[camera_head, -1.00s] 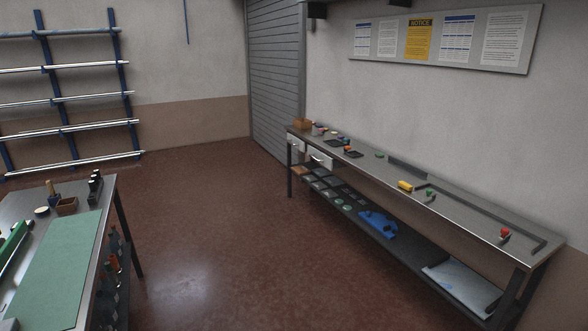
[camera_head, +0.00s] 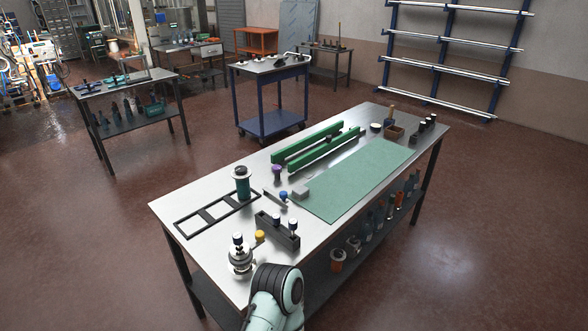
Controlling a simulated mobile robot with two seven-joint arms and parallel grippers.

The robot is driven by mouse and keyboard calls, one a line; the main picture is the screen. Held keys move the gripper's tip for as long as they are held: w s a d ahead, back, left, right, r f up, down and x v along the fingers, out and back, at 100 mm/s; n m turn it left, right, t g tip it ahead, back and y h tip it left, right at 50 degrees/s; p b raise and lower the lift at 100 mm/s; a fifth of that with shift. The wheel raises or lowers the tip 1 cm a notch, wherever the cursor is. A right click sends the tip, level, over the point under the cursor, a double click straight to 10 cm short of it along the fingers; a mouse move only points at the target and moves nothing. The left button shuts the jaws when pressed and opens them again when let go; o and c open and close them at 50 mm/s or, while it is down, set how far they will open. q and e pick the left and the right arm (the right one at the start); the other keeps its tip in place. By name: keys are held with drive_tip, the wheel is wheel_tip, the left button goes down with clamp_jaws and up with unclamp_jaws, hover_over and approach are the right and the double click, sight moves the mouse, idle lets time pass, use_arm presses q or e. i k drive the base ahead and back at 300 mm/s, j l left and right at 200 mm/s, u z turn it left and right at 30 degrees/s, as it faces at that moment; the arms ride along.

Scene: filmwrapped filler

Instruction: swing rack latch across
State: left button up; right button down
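A flat black rack frame (camera_head: 217,214) with open compartments lies on the left end of the steel bench. A teal canister with a dark cap (camera_head: 242,183) stands at its right end. A small bar with a blue knob (camera_head: 283,195) lies right of the canister, beside a grey block (camera_head: 300,193). A dark block with upright pegs (camera_head: 278,231) stands nearer, with a yellow knob (camera_head: 260,235) at its left. I cannot tell which of these parts is the latch. One of my arm links shows at the bottom edge; neither gripper is in view.
A silver flanged part (camera_head: 240,258) stands at the bench's near left corner, close to my arm. A green mat (camera_head: 355,178) and green rails (camera_head: 308,143) fill the right half. A blue cart (camera_head: 270,95) stands behind. Floor is clear around the bench.

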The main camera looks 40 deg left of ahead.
sight(282, 197)
drive_tip(key=i+u, duration=0.15)
drive_tip(key=u, duration=0.25)
drive_tip(key=i+l+u, duration=0.1)
drive_tip(key=u, duration=0.25)
drive_tip(key=i+l+u, duration=0.1)
drive_tip(key=u, duration=0.3)
drive_tip(key=i+l+u, duration=0.1)
drive_tip(key=l+u, duration=0.25)
drive_tip(key=i+l+u, duration=0.1)
drive_tip(key=u, duration=0.3)
drive_tip(key=l+u, duration=0.4)
drive_tip(key=i+l+u, duration=0.1)
drive_tip(key=l+u, duration=0.9)
drive_tip(key=l, duration=0.25)
